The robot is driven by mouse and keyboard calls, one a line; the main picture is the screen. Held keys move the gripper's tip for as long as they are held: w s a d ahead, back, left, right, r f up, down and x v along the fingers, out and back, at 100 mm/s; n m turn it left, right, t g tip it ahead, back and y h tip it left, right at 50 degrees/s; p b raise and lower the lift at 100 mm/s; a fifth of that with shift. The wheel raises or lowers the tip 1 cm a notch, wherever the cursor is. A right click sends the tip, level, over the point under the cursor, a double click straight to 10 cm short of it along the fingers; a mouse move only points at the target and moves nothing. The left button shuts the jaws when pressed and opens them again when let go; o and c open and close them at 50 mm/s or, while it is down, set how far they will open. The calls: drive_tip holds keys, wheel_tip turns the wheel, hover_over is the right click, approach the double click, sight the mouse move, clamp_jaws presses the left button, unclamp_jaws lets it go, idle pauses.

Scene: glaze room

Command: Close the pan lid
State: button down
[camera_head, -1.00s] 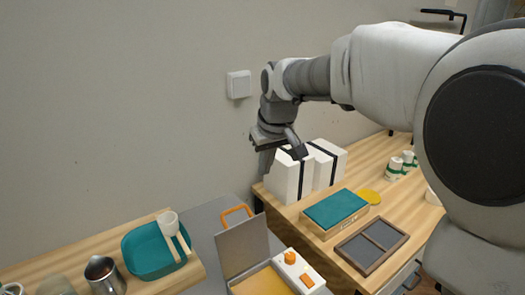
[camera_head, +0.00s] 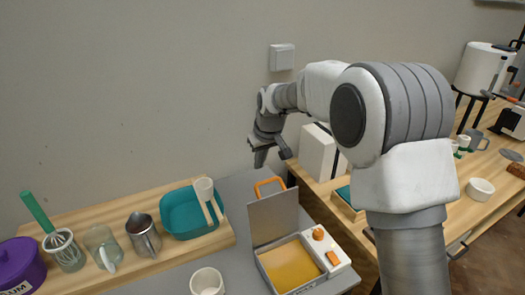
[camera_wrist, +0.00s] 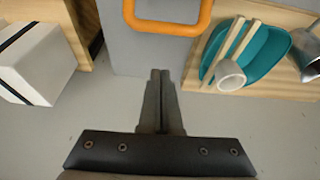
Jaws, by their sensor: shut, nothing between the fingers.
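The pan (camera_head: 291,262) is a grey square pan with a yellow-orange inside, on the grey counter in the head view. Its grey lid (camera_head: 273,217) stands upright, open, at the pan's back edge. An orange loop handle (camera_head: 268,184) sits at the lid's top; it also shows at the top of the wrist view (camera_wrist: 168,27). My gripper (camera_head: 260,163) is shut and empty, above and behind the lid. In the wrist view its fingertips (camera_wrist: 159,74) are together, apart from the handle. The pan's inside is hidden in the wrist view.
A white panel with orange knobs (camera_head: 333,262) adjoins the pan's right side. A teal tray (camera_head: 181,216) with a white cup (camera_head: 204,190) and sticks is left of the lid. A metal pitcher (camera_head: 144,236) stands further left. A white box (camera_head: 318,150) stands right of my gripper. A white mug (camera_head: 207,282) is in front.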

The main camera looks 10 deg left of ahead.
drive_tip(key=shift+s+d+f, duration=0.35)
drive_tip(key=shift+s+d, duration=0.2)
drive_tip(key=shift+s, duration=0.15)
drive_tip(key=shift+s+d+f, duration=0.3)
drive_tip(key=shift+s+d, duration=0.25)
drive_tip(key=shift+s, duration=0.15)
drive_tip(key=shift+s+b, duration=0.1)
drive_tip(key=shift+b, duration=0.25)
drive_tip(key=shift+s+d+r, duration=0.15)
drive_tip(key=shift+s+d, duration=0.1)
drive_tip(key=shift+b, duration=0.4)
